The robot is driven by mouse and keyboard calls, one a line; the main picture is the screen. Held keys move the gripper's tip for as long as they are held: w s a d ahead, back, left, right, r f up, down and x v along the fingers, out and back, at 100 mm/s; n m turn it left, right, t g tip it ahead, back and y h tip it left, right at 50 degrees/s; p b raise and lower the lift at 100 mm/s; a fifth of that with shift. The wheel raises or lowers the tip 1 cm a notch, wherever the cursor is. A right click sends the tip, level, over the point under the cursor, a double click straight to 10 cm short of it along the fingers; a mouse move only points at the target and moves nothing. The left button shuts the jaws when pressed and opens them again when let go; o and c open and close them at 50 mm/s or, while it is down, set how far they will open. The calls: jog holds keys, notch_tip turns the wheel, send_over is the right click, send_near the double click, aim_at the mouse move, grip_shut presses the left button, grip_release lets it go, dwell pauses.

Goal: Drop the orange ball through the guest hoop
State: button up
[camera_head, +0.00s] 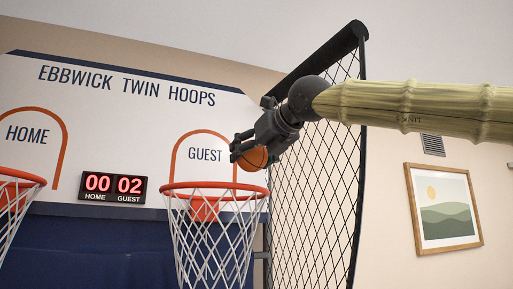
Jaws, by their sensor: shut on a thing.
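The guest hoop (214,186) has an orange rim with a white net, below the word GUEST on the white backboard (120,85). My gripper (244,152) is shut on the orange ball (253,159). In the picture the ball shows just above the right part of the guest rim; how far it is from the rim in depth I cannot tell. The fingers hide part of the ball.
The home hoop (18,178) is cut off at the left edge. A scoreboard (112,189) between the hoops reads 00 home and 02 guest. A black-framed side net (318,185) stands right of the guest hoop. A framed picture (443,208) hangs on the right wall.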

jog(key=w+a+p, duration=0.2)
jog(key=w, duration=0.6)
jog(key=shift+w+a+f+p, duration=0.3)
jog(key=shift+w+a+f, duration=0.05)
jog(key=o, duration=1.1)
jog(key=v, duration=1.2)
dwell(0.7)
